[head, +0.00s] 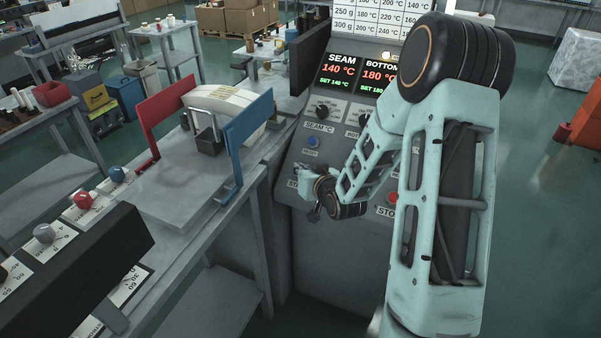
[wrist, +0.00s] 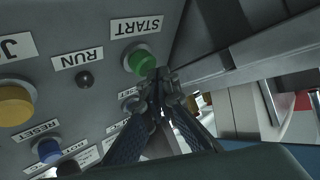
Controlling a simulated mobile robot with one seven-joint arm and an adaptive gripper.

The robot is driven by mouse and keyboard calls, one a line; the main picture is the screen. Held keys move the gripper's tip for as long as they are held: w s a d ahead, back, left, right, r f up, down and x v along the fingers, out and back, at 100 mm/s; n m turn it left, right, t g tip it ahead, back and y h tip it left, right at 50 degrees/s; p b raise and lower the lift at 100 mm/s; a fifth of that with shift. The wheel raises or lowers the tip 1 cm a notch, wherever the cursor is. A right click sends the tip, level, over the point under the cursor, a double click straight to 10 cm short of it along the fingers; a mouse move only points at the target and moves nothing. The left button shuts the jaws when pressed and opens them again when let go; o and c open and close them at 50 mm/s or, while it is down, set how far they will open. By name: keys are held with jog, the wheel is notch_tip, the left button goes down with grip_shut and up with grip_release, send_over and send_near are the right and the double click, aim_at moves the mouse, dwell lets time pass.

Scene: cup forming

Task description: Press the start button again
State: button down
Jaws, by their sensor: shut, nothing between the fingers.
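The green start button (wrist: 140,60) sits beside its START label (wrist: 137,26) on the grey panel, upside down in the wrist view. My gripper (wrist: 164,78) is shut and empty. Its fingertips appear right beside the button's lower right edge; I cannot tell whether they touch it. In the head view my gripper (head: 314,205) is low at the left of the control panel (head: 345,100), and the start button is hidden behind the arm and gripper. The RUN lamp (wrist: 85,80) looks dark. The display (head: 341,70) reads SEAM 140 °C, and the BOTTOM display (head: 380,75) reads 180 °C.
A red stop button (head: 392,197) is to the right on the panel. A yellow button (wrist: 14,105) and a blue reset button (wrist: 46,150) are nearby. The bench with a red plate (head: 165,118) and a blue plate (head: 249,135) stands left of the panel.

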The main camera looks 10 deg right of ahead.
jog(key=shift+w+d+f+b, duration=0.25)
jog(key=shift+f+b, duration=0.15)
jog(key=shift+b, duration=0.15)
dwell(0.6)
jog(key=shift+a+r, duration=0.15)
jog(key=shift+s+a+r+p, duration=0.3)
jog(key=shift+s+r, duration=0.15)
jog(key=shift+r, duration=0.15)
jog(key=shift+r, duration=0.1)
jog(key=r, duration=0.1)
jog(key=s+a+r+p, duration=0.1)
jog(key=s+r+p, duration=0.1)
jog(key=r, duration=0.1)
jog(key=shift+s+a, duration=0.2)
jog(key=shift+a, duration=0.1)
dwell(0.9)
